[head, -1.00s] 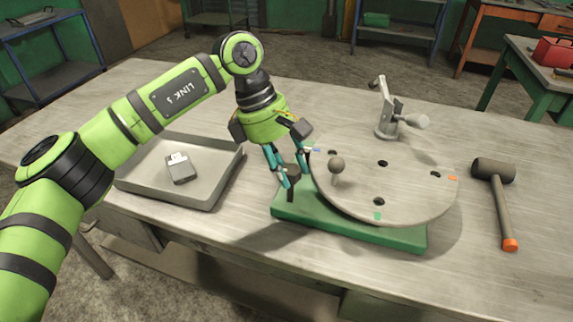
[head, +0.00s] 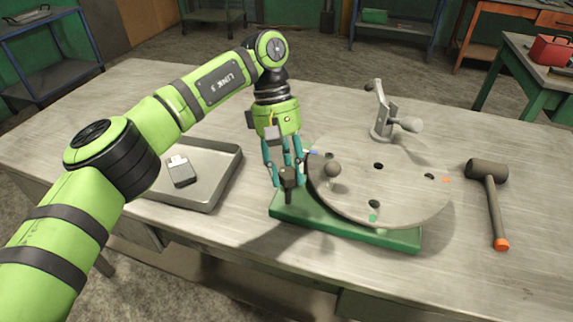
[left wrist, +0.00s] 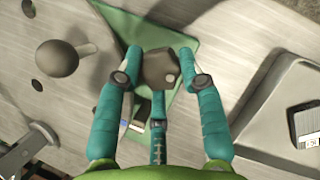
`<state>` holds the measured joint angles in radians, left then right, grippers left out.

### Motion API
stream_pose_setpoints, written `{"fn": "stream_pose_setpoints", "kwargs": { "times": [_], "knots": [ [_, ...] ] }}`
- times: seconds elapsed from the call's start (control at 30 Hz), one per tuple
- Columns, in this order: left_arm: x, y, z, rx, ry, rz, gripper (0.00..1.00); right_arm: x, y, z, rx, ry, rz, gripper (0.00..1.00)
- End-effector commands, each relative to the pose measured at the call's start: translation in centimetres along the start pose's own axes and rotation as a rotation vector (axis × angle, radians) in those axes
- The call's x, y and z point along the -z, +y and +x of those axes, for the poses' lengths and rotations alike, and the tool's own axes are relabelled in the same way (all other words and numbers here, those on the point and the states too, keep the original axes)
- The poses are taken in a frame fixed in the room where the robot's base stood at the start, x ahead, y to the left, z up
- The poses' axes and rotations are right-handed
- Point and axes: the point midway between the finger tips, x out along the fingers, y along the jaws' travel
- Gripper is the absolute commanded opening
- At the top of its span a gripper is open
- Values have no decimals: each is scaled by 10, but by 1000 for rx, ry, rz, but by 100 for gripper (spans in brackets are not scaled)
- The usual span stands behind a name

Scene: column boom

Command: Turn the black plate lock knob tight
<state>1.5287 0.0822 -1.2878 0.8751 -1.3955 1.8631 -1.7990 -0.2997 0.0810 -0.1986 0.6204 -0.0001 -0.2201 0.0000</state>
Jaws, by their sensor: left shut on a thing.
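The black plate lock knob (head: 289,180) stands at the left corner of the green base (head: 345,228). My left gripper (head: 284,178) comes down from above with its teal fingers around the knob. In the left wrist view the dark, faceted knob (left wrist: 160,68) sits between the fingertips of my left gripper (left wrist: 161,75), with a finger on each side and a third below. The round grey plate (head: 400,185) lies on the green base, with several holes and coloured marks. A ball-topped handle (head: 333,170) stands on the plate. My right gripper is not in view.
A grey tray (head: 225,172) holding a small grey block (head: 180,170) is to the left. A metal bracket (head: 382,118) with a pale knob stands behind the plate. A mallet (head: 491,200) lies to the right. The front of the table is clear.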

Motion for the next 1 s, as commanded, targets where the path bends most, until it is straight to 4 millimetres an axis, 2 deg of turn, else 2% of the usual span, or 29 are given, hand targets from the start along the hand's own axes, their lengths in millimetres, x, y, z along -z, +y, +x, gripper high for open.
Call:
{"fn": "stream_pose_setpoints", "kwargs": {
  "times": [0.53, 0.57, 0.6, 1.0],
  "knots": [
    [-2, 0, 0, 13, -4, 32, 6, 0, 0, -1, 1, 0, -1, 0],
    [-2, 0, 0, 13, -4, 32, 42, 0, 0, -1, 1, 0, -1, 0],
    [-2, 0, 0, 13, -4, 31, 58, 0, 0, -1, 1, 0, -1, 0],
    [0, 0, -3, 11, 0, 25, 60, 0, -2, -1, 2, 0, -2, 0]
  ]
}}
